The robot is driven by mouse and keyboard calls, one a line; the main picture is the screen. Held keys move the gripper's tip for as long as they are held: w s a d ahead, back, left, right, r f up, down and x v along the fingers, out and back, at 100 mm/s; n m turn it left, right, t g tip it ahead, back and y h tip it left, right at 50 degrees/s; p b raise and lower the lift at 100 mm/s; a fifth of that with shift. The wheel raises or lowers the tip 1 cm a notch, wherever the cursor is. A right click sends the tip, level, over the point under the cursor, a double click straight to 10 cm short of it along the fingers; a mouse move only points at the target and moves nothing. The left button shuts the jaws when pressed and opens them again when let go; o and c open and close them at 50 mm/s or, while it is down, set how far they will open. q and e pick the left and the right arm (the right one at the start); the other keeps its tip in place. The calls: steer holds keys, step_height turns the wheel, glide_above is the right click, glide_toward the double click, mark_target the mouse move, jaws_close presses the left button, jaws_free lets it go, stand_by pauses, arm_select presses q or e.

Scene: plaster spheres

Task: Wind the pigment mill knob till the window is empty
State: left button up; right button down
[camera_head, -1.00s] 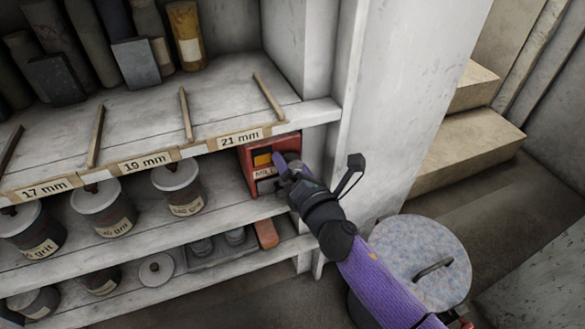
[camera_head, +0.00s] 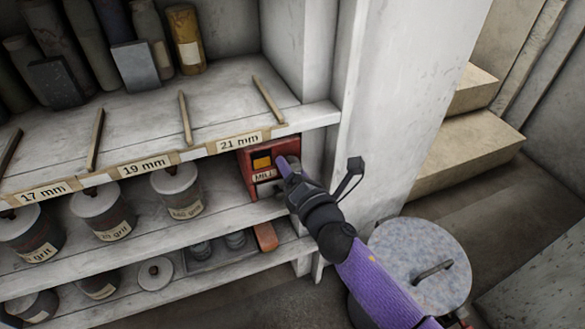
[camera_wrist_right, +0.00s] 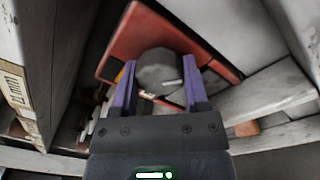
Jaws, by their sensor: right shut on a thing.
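The pigment mill (camera_head: 255,182) is a red box labelled MILL on the middle shelf, under the 21 mm label. Its window (camera_head: 262,162) shows an orange-yellow fill, so it is not empty. My right gripper (camera_head: 288,168) is at the right part of the mill's front. In the right wrist view, the purple fingers of my right gripper (camera_wrist_right: 158,92) are shut on the round grey knob (camera_wrist_right: 157,68), one finger on each side. The red mill front (camera_wrist_right: 130,38) shows behind the knob. In the head view the fingers mostly hide the knob. My left gripper is not in view.
Lidded grit jars (camera_head: 178,192) stand left of the mill. A white post (camera_head: 375,110) rises close to its right. A reddish block (camera_head: 266,236) lies on the shelf below. A drum with a handled lid (camera_head: 420,250) stands at the lower right, near steps (camera_head: 465,150).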

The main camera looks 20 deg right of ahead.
steer(key=m, duration=0.3)
steer(key=shift+m, duration=0.4)
steer(key=m, duration=0.3)
steer(key=shift+m+p, duration=0.4)
steer(key=m, duration=0.3)
steer(key=shift+r+m+t+p, duration=0.1)
steer(key=shift+m+t+p, duration=0.2)
steer(key=shift+m+p, duration=0.1)
steer(key=m+p, duration=0.1)
steer(key=m, duration=0.2)
steer(key=shift+m+h, duration=0.3)
steer(key=shift+m, duration=0.1)
steer(key=shift+m+p, duration=0.35)
steer(key=shift+m, duration=0.55)
steer(key=shift+m+p, duration=0.3)
steer(key=shift+m, duration=0.7)
steer(key=m+p, duration=0.1)
steer(key=m, duration=0.2)
steer(key=shift+h, duration=0.3)
steer(key=shift+m, duration=1.1)
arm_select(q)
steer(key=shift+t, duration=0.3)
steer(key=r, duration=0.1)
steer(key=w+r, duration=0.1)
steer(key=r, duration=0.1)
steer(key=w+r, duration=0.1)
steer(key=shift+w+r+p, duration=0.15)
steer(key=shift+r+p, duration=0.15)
arm_select(e)
steer(key=shift+m, duration=0.4)
